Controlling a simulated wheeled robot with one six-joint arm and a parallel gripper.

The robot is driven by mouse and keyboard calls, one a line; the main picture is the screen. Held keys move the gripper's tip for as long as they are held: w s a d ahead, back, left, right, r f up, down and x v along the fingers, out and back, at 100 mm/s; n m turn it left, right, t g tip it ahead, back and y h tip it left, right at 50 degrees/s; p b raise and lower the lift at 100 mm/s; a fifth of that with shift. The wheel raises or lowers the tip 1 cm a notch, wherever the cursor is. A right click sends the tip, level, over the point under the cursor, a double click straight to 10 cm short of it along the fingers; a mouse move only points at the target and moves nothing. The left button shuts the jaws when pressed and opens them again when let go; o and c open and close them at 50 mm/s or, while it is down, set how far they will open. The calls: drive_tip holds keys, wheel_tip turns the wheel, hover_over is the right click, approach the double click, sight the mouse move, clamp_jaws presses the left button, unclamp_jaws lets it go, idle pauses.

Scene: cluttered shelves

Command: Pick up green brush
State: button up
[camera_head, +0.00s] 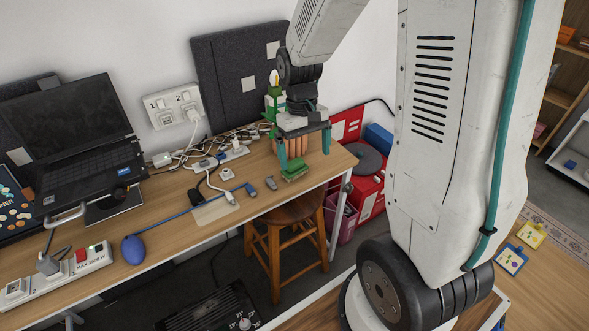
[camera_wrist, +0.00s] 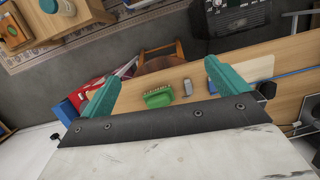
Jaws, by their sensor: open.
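The green brush (camera_head: 294,171) lies on the wooden desk near its right end, close to the front edge. In the wrist view the green brush (camera_wrist: 158,97) shows between the two teal fingers, nearer the left one. My gripper (camera_head: 304,152) is open, fingers pointing down, above the right end of the desk and just over the brush's area. In the wrist view my gripper (camera_wrist: 162,72) is empty, with its fingers wide apart. The brush looks apart from both fingers; the exact height gap is hard to tell.
A small grey object (camera_head: 271,183) lies left of the brush. A blue-handled tool (camera_head: 246,187), cables and a power strip (camera_head: 234,152) lie further left. A green figure (camera_head: 274,103) and brown cylinders (camera_head: 297,146) stand behind. A stool (camera_head: 287,222) is below the desk edge.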

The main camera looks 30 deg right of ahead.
drive_tip(key=t, duration=0.1)
hover_over(295, 161)
drive_tip(key=s+a, duration=0.1)
drive_tip(key=s, duration=0.3)
wheel_tip(295, 161, down, 8)
drive_tip(key=w, duration=0.1)
drive_tip(key=w+n+t, duration=0.1)
drive_tip(key=w, duration=0.1)
drive_tip(key=shift+w+d+f, duration=0.2)
drive_tip(key=shift+w+d, duration=0.15)
drive_tip(key=shift+w, duration=0.05)
drive_tip(key=shift+n+t, duration=0.3)
wheel_tip(295, 161, down, 8)
drive_tip(key=shift+r, duration=0.15)
drive_tip(key=c, duration=1.2)
drive_tip(key=shift+r, duration=0.1)
